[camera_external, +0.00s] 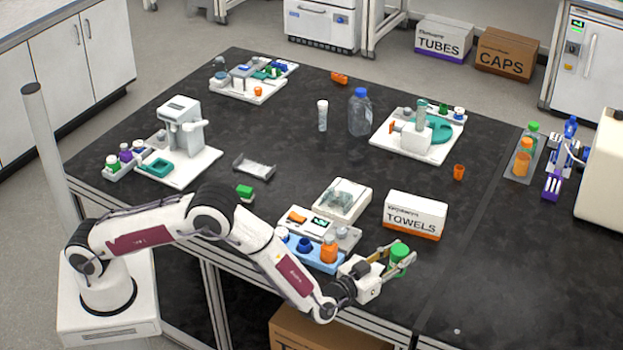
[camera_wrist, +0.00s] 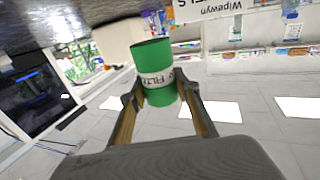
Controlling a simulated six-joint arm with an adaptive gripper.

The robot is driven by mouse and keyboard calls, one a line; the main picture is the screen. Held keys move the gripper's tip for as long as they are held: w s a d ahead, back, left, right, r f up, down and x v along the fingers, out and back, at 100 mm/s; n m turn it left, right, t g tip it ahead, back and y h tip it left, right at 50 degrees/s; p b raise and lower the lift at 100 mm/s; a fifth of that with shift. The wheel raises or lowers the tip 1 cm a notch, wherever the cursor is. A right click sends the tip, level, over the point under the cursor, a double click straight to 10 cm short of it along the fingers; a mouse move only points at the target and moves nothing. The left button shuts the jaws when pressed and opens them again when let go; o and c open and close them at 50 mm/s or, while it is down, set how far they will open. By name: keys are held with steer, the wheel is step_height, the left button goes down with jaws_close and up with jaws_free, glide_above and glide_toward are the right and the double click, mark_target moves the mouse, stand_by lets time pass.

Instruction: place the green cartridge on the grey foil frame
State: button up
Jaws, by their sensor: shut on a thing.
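The green cartridge (camera_external: 398,262) is a cylinder with a pale printed label band. My gripper (camera_external: 396,262) is shut on it at the front of the bench, right of the blue tray. In the wrist view the cartridge (camera_wrist: 154,65) sits tilted between the two fingers of my gripper (camera_wrist: 160,98), which grip its sides. The grey foil frame (camera_external: 255,167) is a small, low rack on the black bench, well to the left and farther back. It is apart from my gripper.
A towels box (camera_external: 415,214) stands just behind my gripper. A white instrument (camera_external: 180,125) stands left of the frame.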

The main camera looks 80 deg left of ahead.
steer(key=shift+s+a+r, duration=0.15)
steer(key=shift+a+r, duration=0.05)
steer(key=shift+r, duration=0.05)
steer(key=s+a+f, duration=0.2)
steer(key=s+f, duration=0.1)
steer(key=s, duration=0.6)
steer(key=s+a+f+y, duration=0.1)
steer(key=s+a+f, duration=0.1)
steer(key=s, duration=0.7)
steer(key=s+a+f+n, duration=0.1)
steer(key=s+f, duration=0.3)
steer(key=s, duration=0.5)
steer(key=shift+a+g, duration=0.3)
steer(key=shift+a, duration=0.35)
steer(key=shift+s, duration=0.1)
